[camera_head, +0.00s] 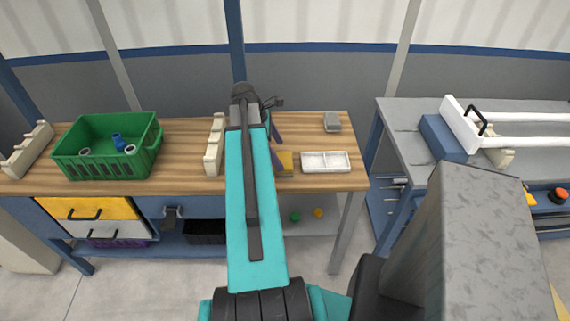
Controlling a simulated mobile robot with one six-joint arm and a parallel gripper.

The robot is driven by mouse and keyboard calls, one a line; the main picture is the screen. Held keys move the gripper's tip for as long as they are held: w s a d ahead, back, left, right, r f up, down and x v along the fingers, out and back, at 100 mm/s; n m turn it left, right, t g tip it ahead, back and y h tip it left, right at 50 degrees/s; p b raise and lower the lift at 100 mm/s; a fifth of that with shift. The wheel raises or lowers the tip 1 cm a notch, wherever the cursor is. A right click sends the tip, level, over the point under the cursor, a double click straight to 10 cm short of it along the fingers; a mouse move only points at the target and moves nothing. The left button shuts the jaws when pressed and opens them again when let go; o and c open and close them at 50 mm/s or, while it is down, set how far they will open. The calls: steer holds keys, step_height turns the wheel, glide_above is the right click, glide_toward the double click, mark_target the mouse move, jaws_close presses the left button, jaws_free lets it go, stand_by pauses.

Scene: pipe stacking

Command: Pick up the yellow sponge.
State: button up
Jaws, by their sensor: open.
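The yellow sponge (286,160) appears as a small yellow-brown block on the wooden workbench (185,184), just left of the white two-part tray. My teal arm hides part of the area to its left. My gripper (277,148) is mostly hidden behind the arm; its dark purple fingers show beside the arm, close to the sponge in the picture. It is open, and nothing is seen held in it. I cannot tell its height above the sponge.
A green crate (72,168) holding pipe pieces stands at left. Cream notched racks (213,150) stand on the bench. The white tray (303,168) is just right of the sponge. A grey block (332,123) sits behind it. A grey table (400,112) stands at right.

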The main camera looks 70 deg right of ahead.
mark_target(283, 160)
steer(key=shift+f, duration=0.15)
steer(key=shift+p+x, duration=0.9)
steer(key=shift+x, duration=1.6)
steer(key=shift+w, duration=0.1)
steer(key=c, duration=1.1)
steer(key=shift+r+b, duration=0.65)
steer(key=shift+r, duration=0.9)
steer(key=w+a+b, duration=0.1)
steer(key=w+a, duration=0.2)
steer(key=a, duration=0.1)
steer(key=w+a+r+b, duration=0.1)
steer(key=w+a, duration=0.2)
steer(key=a, duration=0.1)
steer(key=w+a+r+b, duration=0.1)
steer(key=w+a, duration=0.2)
steer(key=a, duration=0.1)
steer(key=shift+w+a, duration=0.35)
steer(key=shift+w, duration=0.05)
